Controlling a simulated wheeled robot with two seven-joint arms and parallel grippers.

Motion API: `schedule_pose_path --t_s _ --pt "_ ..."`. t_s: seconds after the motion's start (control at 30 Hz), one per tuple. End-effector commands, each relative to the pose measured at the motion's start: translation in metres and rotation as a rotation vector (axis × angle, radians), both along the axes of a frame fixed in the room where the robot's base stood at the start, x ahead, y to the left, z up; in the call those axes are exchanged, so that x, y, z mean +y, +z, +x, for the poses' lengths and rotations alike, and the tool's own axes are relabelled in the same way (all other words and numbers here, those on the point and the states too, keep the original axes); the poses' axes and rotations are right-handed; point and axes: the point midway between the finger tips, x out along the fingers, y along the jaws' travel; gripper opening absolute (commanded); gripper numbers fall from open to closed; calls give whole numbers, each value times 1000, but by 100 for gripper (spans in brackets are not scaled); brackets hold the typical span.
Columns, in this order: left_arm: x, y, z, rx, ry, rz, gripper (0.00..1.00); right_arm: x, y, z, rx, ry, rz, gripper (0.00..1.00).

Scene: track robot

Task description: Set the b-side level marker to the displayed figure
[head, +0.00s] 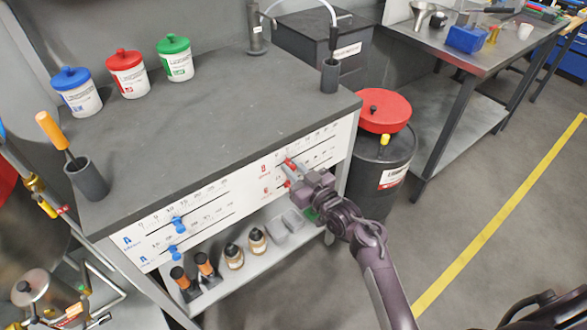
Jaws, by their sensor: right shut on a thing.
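The bench front carries a white scale panel (238,196) with an A part on the left and a B part on the right. In the B part, a red slider marker (290,164) shows by the upper line, and more red shows just below it, against my gripper. My right gripper (299,179) is at the B scales, shut on a red marker that its fingers partly hide. Which B line it holds I cannot tell for sure. The A part has blue markers (178,224) on its two lines. The displayed figure cannot be read. My left gripper is not in view.
Blue, red (127,74) and green lidded tubs stand on the grey benchtop (205,130). An orange-handled tool stands in a dark cup (87,178). Bottles (233,256) sit on the shelf below. A red-lidded drum (384,112) stands right of the bench.

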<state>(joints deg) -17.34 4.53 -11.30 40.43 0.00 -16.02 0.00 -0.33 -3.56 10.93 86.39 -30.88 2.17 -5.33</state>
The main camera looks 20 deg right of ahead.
Motion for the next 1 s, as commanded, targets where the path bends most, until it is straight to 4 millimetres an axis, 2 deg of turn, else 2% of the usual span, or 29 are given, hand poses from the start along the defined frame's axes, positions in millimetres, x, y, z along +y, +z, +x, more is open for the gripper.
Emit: schedule_pose_path --t_s 0.23,0.5,0.83,0.87,1.0 --pt "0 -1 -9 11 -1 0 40 -6 0 2 -1 -1 -3 0" --pt "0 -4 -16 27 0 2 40 -47 -1 17 0 0 -3 0" --pt "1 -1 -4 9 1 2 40 -50 0 18 -1 0 1 0" --pt "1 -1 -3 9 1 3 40 -50 0 18 -1 0 1 21" --pt "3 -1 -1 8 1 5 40 -50 0 19 -1 0 0 39"
